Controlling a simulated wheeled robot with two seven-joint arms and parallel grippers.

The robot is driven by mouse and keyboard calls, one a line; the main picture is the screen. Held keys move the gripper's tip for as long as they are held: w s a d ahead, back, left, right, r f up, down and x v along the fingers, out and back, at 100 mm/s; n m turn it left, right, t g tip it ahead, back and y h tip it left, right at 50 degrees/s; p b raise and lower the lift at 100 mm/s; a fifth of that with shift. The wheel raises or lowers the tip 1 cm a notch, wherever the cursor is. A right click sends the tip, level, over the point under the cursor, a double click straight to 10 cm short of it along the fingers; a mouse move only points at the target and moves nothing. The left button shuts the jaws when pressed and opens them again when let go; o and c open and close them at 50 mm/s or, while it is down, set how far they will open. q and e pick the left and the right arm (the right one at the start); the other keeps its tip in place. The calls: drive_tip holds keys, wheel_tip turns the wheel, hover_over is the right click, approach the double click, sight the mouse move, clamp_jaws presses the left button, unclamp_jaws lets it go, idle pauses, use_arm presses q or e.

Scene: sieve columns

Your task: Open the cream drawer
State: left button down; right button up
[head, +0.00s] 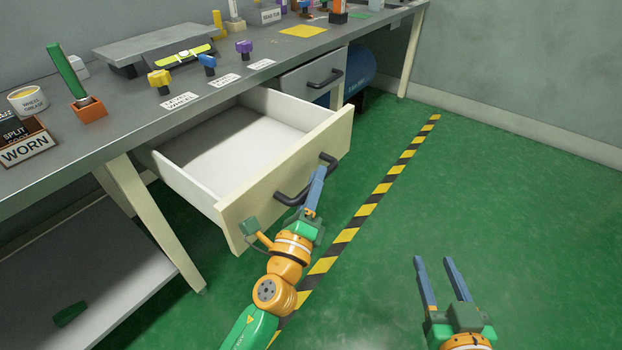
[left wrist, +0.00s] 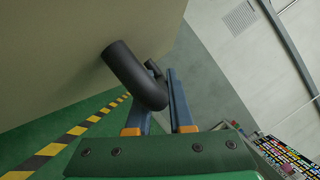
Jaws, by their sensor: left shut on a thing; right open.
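The cream drawer (head: 285,178) is pulled far out from under the bench, and its white inside looks empty. Its dark bar handle (head: 291,197) is on the front panel. My left gripper (head: 315,190) is at the handle, shut on it. In the left wrist view the dark handle (left wrist: 135,75) passes between the two blue fingers (left wrist: 158,103), close to the cream front panel (left wrist: 60,45). My right gripper (head: 444,280) is open and empty above the green floor, to the right of the drawer.
The grey bench top (head: 130,120) carries colored knobs, labels, a grease tin and other items. A grey drawer (head: 312,80) beside the cream one is closed. A yellow-black floor stripe (head: 385,185) runs past the drawer. The floor at right is clear.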

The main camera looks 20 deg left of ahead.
use_arm(q)
drive_tip(key=shift+s+d, duration=0.2)
drive_tip(key=shift+d, duration=0.35)
use_arm(e)
drive_tip(key=shift+d+r, duration=0.2)
drive_tip(key=shift+r, duration=0.05)
use_arm(q)
drive_tip(key=c, duration=0.8)
unclamp_jaws()
drive_tip(key=b+v, duration=0.2)
drive_tip(key=v, duration=0.5)
use_arm(e)
drive_tip(key=s+a+r+n+t+y, duration=0.1)
drive_tip(key=s+r+t+y, duration=0.2)
drive_tip(key=r+t, duration=0.5)
wheel_tip(320, 180, up, 6)
drive_tip(key=shift+a+r+t+y, duration=0.2)
drive_tip(key=shift+t+y, duration=0.2)
drive_tip(key=shift+y, duration=0.2)
drive_tip(key=shift+s, duration=0.1)
